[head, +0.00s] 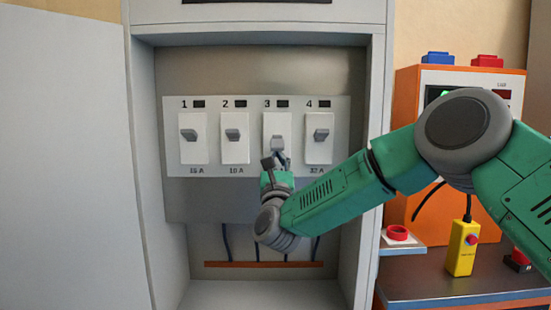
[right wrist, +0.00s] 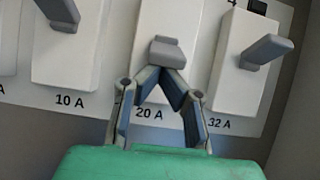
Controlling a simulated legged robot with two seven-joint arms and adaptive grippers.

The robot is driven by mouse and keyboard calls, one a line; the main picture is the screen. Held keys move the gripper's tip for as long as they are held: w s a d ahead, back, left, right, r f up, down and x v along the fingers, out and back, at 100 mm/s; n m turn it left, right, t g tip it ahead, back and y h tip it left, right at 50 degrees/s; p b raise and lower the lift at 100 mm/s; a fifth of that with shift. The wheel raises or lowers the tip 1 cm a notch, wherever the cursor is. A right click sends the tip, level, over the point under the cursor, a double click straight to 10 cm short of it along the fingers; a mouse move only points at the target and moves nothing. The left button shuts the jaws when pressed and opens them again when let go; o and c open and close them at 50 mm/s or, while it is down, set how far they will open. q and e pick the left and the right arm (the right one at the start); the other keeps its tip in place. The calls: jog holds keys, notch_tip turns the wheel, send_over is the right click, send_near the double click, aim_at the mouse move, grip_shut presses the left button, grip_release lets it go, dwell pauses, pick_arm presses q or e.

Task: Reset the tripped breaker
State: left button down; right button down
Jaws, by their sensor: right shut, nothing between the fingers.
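Four grey-levered white breakers sit in a row on a panel (head: 255,103) inside the open cabinet. The lever of breaker 3 (head: 277,143), marked 20 A in the right wrist view (right wrist: 166,50), sits lower than the levers of breaker 1 (head: 188,134), breaker 2 (head: 233,134) and breaker 4 (head: 321,134). My right gripper (head: 273,160) is shut and empty in front of breaker 3. In the right wrist view its fingertips (right wrist: 165,71) meet at the lower edge of that lever; I cannot tell whether they touch it. My left gripper is out of view.
The cabinet door (head: 65,160) stands open at the left. The cabinet's right wall (head: 372,110) is close to my right forearm. At the right are an orange machine (head: 405,95), a red button (head: 397,233) and a yellow hand control (head: 462,248) on a dark bench.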

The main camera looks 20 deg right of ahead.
aim_at(277, 143)
jog(key=shift+s+r, duration=0.1)
jog(key=shift+r, duration=0.05)
jog(key=shift+s+r+g+y+p, duration=0.2)
jog(key=shift+r+g+p, duration=0.2)
jog(key=shift+g+p, duration=0.3)
jog(key=shift+s+r+g+y+p, duration=0.2)
jog(key=shift+r+g+p, duration=0.2)
jog(key=shift+g+p, duration=0.25)
jog(key=g+p, duration=0.1)
jog(key=r+g+p, duration=0.1)
jog(key=shift+s+a+r+g+y+p, duration=0.15)
jog(key=shift+r+g+y+p, duration=0.05)
jog(key=shift+g+y+p, duration=0.15)
jog(key=shift+r+g+y+p, duration=0.3)
jog(key=shift+g+p, duration=0.2)
jog(key=shift+g, duration=0.4)
jog(key=shift+s+f, duration=0.1)
jog(key=shift+f, duration=0.1)
